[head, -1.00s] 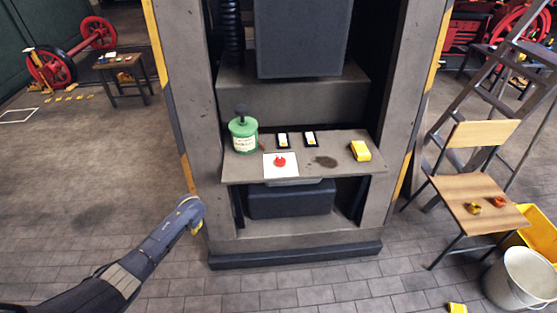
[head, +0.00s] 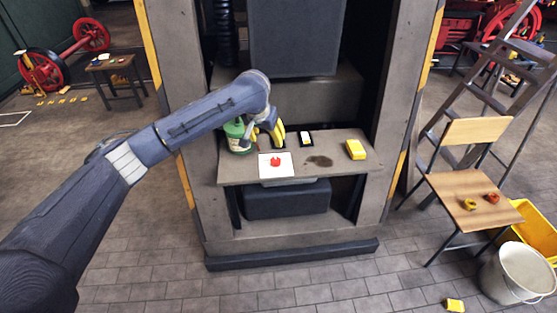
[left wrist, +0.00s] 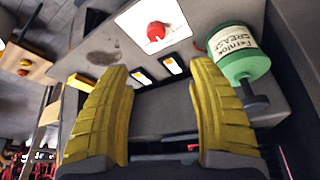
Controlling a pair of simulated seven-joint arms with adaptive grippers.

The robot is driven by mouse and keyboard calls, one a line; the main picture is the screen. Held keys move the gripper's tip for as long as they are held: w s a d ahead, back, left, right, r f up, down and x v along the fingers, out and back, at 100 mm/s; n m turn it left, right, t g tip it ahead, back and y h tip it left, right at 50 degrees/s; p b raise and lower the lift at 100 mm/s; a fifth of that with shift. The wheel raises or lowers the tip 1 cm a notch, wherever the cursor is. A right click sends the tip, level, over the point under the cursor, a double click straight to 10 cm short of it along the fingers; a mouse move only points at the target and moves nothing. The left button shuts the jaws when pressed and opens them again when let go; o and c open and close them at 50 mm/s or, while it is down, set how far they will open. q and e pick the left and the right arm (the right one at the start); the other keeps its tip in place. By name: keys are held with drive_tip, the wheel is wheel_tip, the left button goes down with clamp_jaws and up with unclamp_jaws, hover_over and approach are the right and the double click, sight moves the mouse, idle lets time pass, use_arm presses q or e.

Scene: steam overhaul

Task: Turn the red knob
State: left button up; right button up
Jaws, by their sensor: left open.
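The red knob (head: 275,161) sits on a white square plate (head: 267,172) on the grey shelf. In the left wrist view the knob (left wrist: 156,31) is near the top centre, beyond the fingertips. My left gripper (head: 276,132) is above the shelf, behind and above the knob, apart from it. Its two yellow fingers (left wrist: 163,95) are spread wide with nothing between them. My right gripper is in neither view.
A green grease can (head: 238,144) stands on the shelf close to my left gripper, partly hidden by it. Two white-and-yellow switches (left wrist: 172,65) lie beside the plate. A yellow block (head: 355,149) lies at the shelf's right. A chair (head: 470,190) stands further right.

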use_arm(q)
approach(276, 159)
drive_tip(key=x, duration=1)
drive_tip(key=shift+s, duration=0.1)
idle(0.3)
drive_tip(key=c, duration=1.3)
